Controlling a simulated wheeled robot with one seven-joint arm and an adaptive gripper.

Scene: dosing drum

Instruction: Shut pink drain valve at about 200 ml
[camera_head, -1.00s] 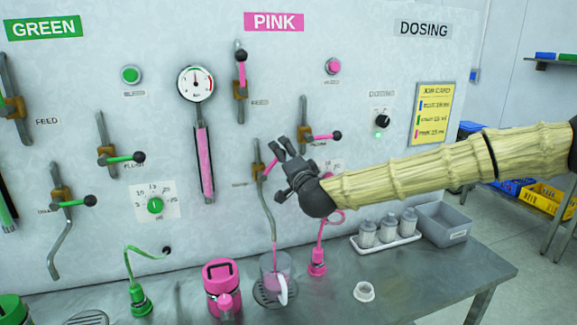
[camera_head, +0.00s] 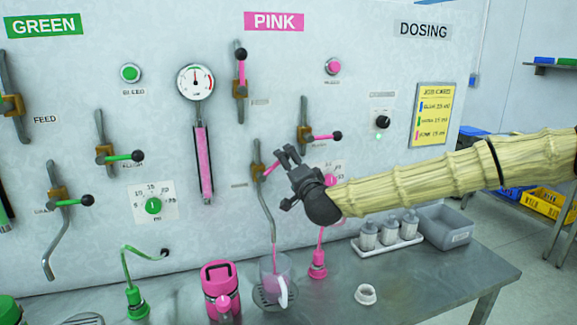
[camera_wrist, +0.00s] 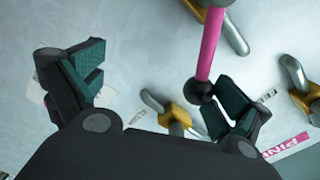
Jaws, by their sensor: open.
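The pink drain valve (camera_head: 257,174) is on the wall under the PINK sign, left of my gripper. Its pink lever (camera_head: 271,168) sticks out up and to the right; its end is partly hidden by my gripper. My gripper (camera_head: 285,178) is open around the lever's end. In the wrist view, the lever's black ball knob (camera_wrist: 200,91) lies by the right finger; contact is unclear. A thin pink stream (camera_head: 275,256) runs from the spout into a clear jug (camera_head: 268,283), which holds pink liquid. Its scale is too small to read.
The pink flush valve (camera_head: 304,138) and its lever are just above and right of my gripper. A pink can (camera_head: 220,290) stands left of the jug. A white tray (camera_head: 388,246) of bottles and a grey bin (camera_head: 447,232) stand at right. A white ring (camera_head: 366,294) lies in front.

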